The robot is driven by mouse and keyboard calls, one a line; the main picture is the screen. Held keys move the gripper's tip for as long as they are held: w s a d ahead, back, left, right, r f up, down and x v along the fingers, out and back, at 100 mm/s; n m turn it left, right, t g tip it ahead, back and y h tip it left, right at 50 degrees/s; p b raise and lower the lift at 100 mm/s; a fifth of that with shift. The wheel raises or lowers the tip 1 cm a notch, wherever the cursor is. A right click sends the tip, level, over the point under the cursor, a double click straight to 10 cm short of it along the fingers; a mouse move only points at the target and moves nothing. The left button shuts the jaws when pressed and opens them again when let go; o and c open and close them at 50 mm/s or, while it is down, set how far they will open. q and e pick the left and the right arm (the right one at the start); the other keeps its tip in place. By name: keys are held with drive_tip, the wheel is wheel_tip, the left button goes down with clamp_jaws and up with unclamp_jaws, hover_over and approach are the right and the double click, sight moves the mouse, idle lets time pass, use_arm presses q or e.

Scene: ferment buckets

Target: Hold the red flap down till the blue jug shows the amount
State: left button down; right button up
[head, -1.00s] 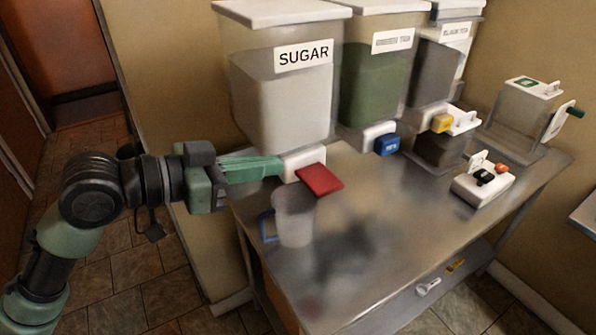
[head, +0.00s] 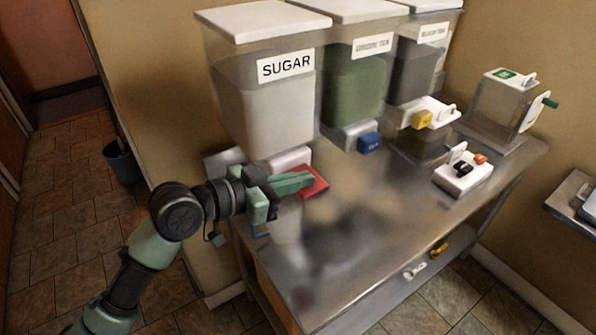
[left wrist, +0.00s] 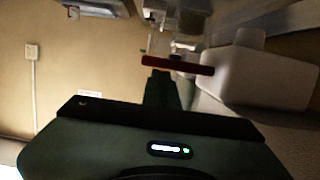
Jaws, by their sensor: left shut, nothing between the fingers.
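The red flap (head: 316,183) sticks out from the white spout (head: 288,158) at the foot of the SUGAR bin (head: 270,105). My left gripper (head: 308,180) is shut and empty, its green fingers overlapping the flap's left part in the head view. In the left wrist view the flap (left wrist: 178,65) is a dark red bar just beyond the fingertips (left wrist: 160,78). I cannot tell whether they touch. My right gripper is not in view.
Bins with green (head: 352,88) and dark contents, with blue (head: 369,142) and yellow (head: 422,119) flaps, stand to the right. A white switch box (head: 463,178) sits farther right on the metal table (head: 400,220). The table's middle is clear.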

sight(299, 195)
use_arm(q)
drive_tip(key=shift+f+b, duration=0.2)
drive_tip(key=shift+b, duration=0.1)
drive_tip(key=shift+s+d+f+m+t+y+b, duration=0.1)
drive_tip(key=shift+f+m+t+y+b, duration=0.1)
drive_tip(key=shift+f+m+b, duration=0.35)
drive_tip(key=shift+s+d+f+m+t+y+b, duration=0.1)
drive_tip(key=shift+f+m+t+b, duration=0.15)
drive_tip(key=shift+m+b, duration=0.35)
drive_tip(key=shift+f+m+t+b, duration=0.3)
drive_tip(key=shift+f+m, duration=0.2)
drive_tip(key=shift+m, duration=0.35)
drive_tip(key=shift+f+m, duration=0.35)
drive_tip(key=shift+m, duration=0.15)
idle(2.0)
